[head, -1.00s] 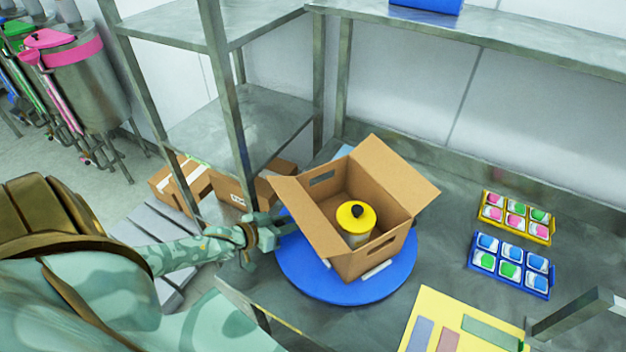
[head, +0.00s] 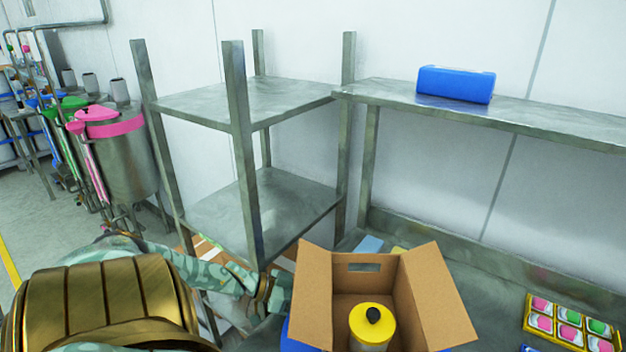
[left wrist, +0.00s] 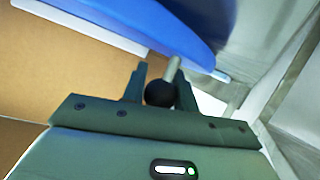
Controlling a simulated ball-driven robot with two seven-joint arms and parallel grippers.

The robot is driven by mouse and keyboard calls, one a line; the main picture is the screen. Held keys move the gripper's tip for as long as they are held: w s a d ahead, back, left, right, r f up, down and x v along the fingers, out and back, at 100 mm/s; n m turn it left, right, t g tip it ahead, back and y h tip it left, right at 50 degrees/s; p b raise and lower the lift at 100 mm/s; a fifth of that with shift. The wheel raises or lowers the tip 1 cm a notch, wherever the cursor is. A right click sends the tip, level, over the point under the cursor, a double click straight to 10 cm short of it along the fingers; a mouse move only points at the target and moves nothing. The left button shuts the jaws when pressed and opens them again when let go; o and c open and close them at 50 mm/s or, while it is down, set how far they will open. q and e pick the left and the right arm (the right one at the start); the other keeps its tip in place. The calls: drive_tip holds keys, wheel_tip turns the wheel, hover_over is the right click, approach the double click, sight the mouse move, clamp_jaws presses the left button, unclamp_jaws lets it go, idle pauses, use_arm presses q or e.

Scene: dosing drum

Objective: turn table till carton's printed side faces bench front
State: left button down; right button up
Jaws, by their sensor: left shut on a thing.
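The open brown carton (head: 437,295) is at the bottom of the head view, with a yellow-lidded container (head: 372,322) inside. It stands on the blue turntable (head: 288,335), mostly hidden there; its disc fills the top of the left wrist view (left wrist: 160,28). A rod with a dark round knob (left wrist: 160,95) sticks out from the disc. My left gripper (left wrist: 159,88) is shut on this knob, fingers on both sides. In the head view it is left of the carton, mostly hidden. No printing is visible on the carton walls I see. My right gripper is out of view.
A metal shelf rack (head: 265,205) stands behind and left of the carton. A blue box (head: 456,84) lies on the upper shelf at right. A yellow tray of colored pieces (head: 568,325) sits on the bench at right. Metal drums (head: 125,160) stand at far left.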

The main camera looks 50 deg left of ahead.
use_arm(q)
drive_tip(key=shift+w+a+f+m+g+h+b, duration=0.1)
drive_tip(key=shift+w+a+m+g+h+b, duration=0.1)
drive_tip(key=shift+w+m+h+b, duration=0.3)
drive_tip(key=shift+w+a+f+m+g+h+b, duration=0.1)
drive_tip(key=shift+w+g+b, duration=0.15)
drive_tip(key=shift+b, duration=0.4)
drive_tip(key=shift+r, duration=0.1)
drive_tip(key=c, duration=1.1)
unclamp_jaws()
